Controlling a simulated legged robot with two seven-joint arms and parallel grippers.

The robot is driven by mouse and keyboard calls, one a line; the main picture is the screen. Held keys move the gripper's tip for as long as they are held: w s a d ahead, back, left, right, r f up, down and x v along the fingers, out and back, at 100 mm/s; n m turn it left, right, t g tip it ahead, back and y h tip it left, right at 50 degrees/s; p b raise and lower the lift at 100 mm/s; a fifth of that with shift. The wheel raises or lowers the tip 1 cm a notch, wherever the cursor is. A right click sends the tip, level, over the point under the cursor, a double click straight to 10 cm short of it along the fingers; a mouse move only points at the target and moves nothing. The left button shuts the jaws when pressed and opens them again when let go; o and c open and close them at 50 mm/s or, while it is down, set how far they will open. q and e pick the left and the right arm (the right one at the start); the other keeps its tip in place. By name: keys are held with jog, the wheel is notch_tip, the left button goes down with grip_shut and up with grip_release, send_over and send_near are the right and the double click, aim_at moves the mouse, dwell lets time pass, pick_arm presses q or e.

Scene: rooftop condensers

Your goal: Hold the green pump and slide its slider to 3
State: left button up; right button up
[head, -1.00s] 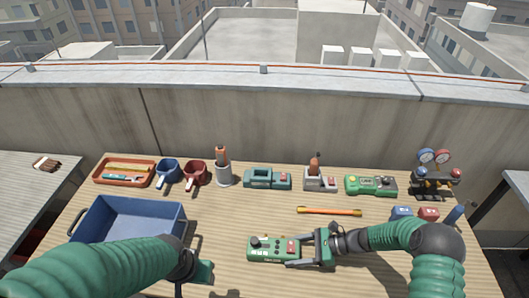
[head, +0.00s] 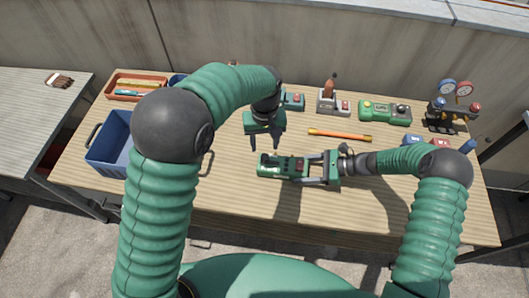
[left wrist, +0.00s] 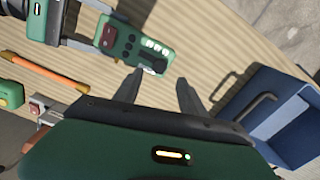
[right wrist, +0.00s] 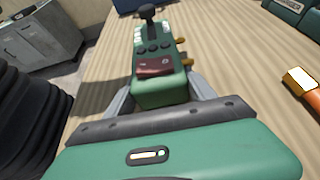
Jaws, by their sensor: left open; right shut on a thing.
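The green pump (head: 282,167) lies on the table's front middle. My right gripper (head: 308,169) is shut on its right end, by the red switch (right wrist: 155,67). In the right wrist view the pump (right wrist: 160,92) points away, with a black slider knob (right wrist: 148,12) at its far end and pale marks beside it. I cannot read the marks. My left gripper (head: 268,146) is open and empty, just behind the pump's left end in the head view. In the left wrist view its fingers (left wrist: 159,86) are near the knob end of the pump (left wrist: 125,48), apart from it.
An orange-and-yellow stick (head: 340,135) lies behind the pump. A blue bin (head: 110,145) stands at the left. A green-and-grey device (head: 384,112) and a gauge set (head: 455,105) stand at the back right. The table front is clear.

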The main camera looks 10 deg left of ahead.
aim_at(264, 156)
pick_arm(q)
notch_tip(264, 156, down, 6)
jog(key=shift+f, duration=0.2)
grip_shut()
jog(key=shift+a, duration=0.1)
dwell(1.3)
